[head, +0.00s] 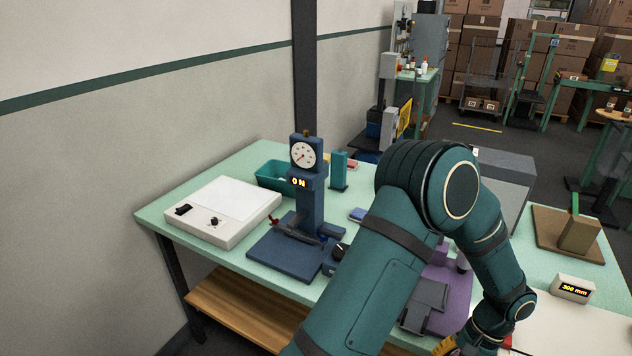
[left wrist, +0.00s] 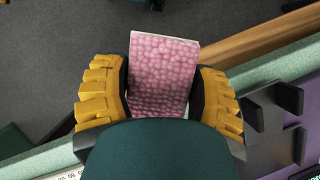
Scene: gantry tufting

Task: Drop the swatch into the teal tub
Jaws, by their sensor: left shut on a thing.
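The teal tub (head: 268,179) stands at the back of the green table in the head view, partly hidden behind the blue gauge stand. In the left wrist view, the pink tufted swatch (left wrist: 163,72) sits between the yellow-padded fingers of my left gripper (left wrist: 160,95), which is shut on it. The swatch's lower end is hidden by my wrist. In the head view my left gripper (head: 450,346) is low at the bottom edge, mostly cut off, far to the right of the tub and nearer to me. The swatch cannot be made out there. My right gripper is not in view.
The gauge stand (head: 310,205) stands just in front of the tub. A white light box (head: 222,208) lies left of it, and a teal block (head: 339,171) stands to the tub's right. A purple mat (head: 455,290) and a 300 mm display (head: 572,289) are on the right.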

